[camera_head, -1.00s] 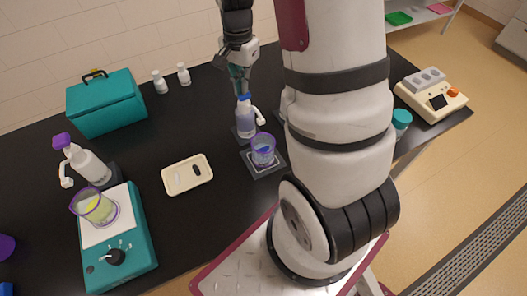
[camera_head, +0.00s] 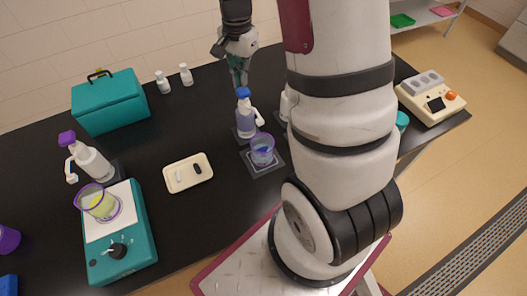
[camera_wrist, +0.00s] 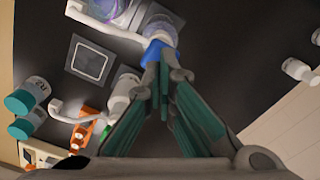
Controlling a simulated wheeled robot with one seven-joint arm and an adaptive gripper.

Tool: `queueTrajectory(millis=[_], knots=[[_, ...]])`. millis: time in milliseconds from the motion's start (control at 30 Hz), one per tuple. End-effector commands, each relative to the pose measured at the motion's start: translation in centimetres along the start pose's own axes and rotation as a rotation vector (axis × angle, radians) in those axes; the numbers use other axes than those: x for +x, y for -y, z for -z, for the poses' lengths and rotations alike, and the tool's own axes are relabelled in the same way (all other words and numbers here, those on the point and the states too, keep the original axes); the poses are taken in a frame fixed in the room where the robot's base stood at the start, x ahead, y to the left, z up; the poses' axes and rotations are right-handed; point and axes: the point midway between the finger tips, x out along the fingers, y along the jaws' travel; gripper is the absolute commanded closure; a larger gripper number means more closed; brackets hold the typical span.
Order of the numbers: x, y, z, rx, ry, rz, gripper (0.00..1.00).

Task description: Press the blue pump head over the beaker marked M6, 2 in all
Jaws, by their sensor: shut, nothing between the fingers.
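The pump bottle with the blue head (camera_head: 244,93) stands upright on the black bench, its white spout pointing toward a clear beaker (camera_head: 262,150). The beaker holds bluish liquid and sits on a dark mat; I cannot read its marking. My gripper (camera_head: 240,84) is shut and empty, fingertips pointing down just above and behind the blue head. In the wrist view my fingertips (camera_wrist: 162,55) overlap the edge of the blue head (camera_wrist: 152,52); I cannot tell whether they touch. The beaker (camera_wrist: 104,8) is partly cut off at the top there.
A purple-headed pump bottle (camera_head: 88,158) and a beaker on a teal device (camera_head: 128,240) stand left. A cream tray (camera_head: 188,173) lies between. Another white pump (camera_wrist: 122,92) is beside the blue one, mostly behind my arm in the head view. A teal box (camera_head: 108,101) stands back left.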

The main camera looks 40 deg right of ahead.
Motion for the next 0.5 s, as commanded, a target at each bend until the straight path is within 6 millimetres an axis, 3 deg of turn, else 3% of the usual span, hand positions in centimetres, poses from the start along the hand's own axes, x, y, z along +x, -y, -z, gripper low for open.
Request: queueTrajectory(millis=[367, 500], knots=[[-0.03, 0.0, 0.0, 0.0, 0.0, 0.0, 1.0], [-0.88, -0.05, -0.01, -0.001, -0.001, 0.001, 1.0]])
